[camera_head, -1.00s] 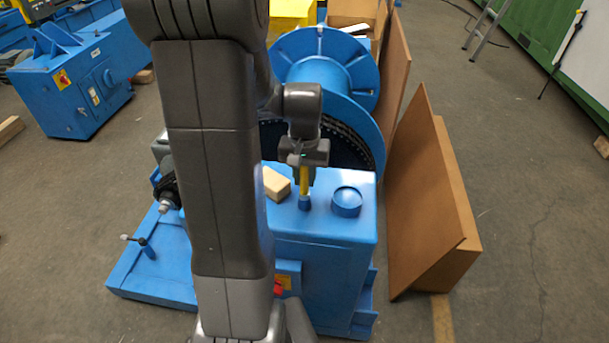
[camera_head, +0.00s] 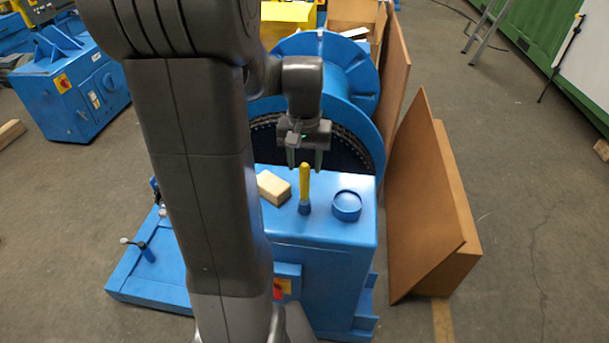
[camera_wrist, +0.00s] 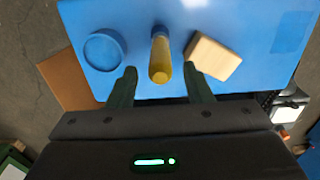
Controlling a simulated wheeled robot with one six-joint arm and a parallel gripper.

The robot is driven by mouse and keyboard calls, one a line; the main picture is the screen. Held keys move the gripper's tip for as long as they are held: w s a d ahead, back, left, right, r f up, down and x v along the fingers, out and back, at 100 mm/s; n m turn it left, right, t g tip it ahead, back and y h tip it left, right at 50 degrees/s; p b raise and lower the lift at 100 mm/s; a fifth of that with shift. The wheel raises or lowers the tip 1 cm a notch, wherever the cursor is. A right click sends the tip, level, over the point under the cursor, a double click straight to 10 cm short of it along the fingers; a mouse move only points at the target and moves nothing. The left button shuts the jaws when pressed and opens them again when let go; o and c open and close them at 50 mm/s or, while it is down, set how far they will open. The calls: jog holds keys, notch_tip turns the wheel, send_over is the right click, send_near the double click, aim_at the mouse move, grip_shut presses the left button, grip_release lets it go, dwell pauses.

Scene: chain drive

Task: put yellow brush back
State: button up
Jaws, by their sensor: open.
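My gripper (camera_head: 304,168) is open and empty, behind and above the brush in the head view. In the wrist view its fingers (camera_wrist: 160,84) are spread apart, one at each side below the brush handle. They do not appear to touch it.
A pale block (camera_head: 273,187) lies left of the brush, and a round blue cup (camera_head: 347,204) stands right of it on the machine top (camera_head: 330,228). A large blue reel (camera_head: 362,90) rises behind. Brown boards (camera_head: 425,200) lean at the right.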

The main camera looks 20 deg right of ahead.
aim_at(305, 177)
notch_tip(305, 177, up, 6)
jog(key=shift+f, duration=0.1)
dwell(0.4)
notch_tip(305, 177, down, 12)
jog(key=shift+f, duration=0.1)
jog(key=shift+w+r, duration=0.1)
jog(key=shift+r, duration=1.75)
